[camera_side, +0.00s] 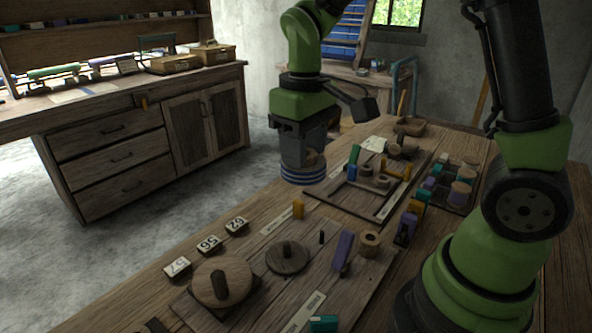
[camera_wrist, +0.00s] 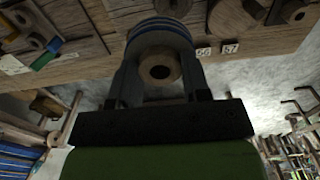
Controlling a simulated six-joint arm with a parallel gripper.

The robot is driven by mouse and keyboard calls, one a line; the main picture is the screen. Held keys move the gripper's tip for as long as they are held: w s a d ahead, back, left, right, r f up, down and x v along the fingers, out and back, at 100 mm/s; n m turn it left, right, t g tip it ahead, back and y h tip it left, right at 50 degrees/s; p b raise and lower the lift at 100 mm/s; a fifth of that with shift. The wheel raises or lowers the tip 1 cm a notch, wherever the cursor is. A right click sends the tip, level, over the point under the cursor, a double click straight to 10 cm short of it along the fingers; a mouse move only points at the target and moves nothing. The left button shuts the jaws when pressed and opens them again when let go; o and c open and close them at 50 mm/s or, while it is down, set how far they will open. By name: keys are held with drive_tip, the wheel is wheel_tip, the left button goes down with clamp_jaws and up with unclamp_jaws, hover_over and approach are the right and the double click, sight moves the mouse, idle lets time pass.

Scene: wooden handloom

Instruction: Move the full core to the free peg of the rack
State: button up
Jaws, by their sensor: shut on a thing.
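My gripper (camera_side: 303,168) is shut on a wooden core wound with blue and pale bands (camera_side: 303,174), held in the air above the bench. In the wrist view the core (camera_wrist: 157,30) sits between the fingers, its round end with a dark hole facing the camera. A dark rack (camera_side: 463,208) at the right of the bench carries several small cores; I cannot make out a free peg there. A short dark upright peg (camera_side: 321,237) stands on the front board.
The front board (camera_side: 262,288) holds a large wooden disc (camera_side: 222,283), a darker disc (camera_side: 287,258), a purple block (camera_side: 342,249) and a wooden ring (camera_side: 369,242). Number tags (camera_side: 208,244) lie along the left. A framed board (camera_side: 340,200) with small parts lies behind. My arm's base stands at right.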

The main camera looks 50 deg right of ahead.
drive_tip(key=w+a+r+n, duration=0.2)
drive_tip(key=w+a+n, duration=0.1)
drive_tip(key=a, duration=1.2)
drive_tip(key=s+a+n, duration=0.1)
drive_tip(key=s+a, duration=0.1)
drive_tip(key=a, duration=0.5)
drive_tip(key=s+a+n, duration=0.1)
drive_tip(key=s+a, duration=0.2)
drive_tip(key=a, duration=0.4)
drive_tip(key=shift+w+a+f, duration=0.1)
drive_tip(key=shift+a+f, duration=0.05)
drive_tip(key=shift+f, duration=9.45)
drive_tip(key=shift+f, duration=0.25)
drive_tip(key=shift+f, duration=0.25)
drive_tip(key=shift+f, duration=0.2)
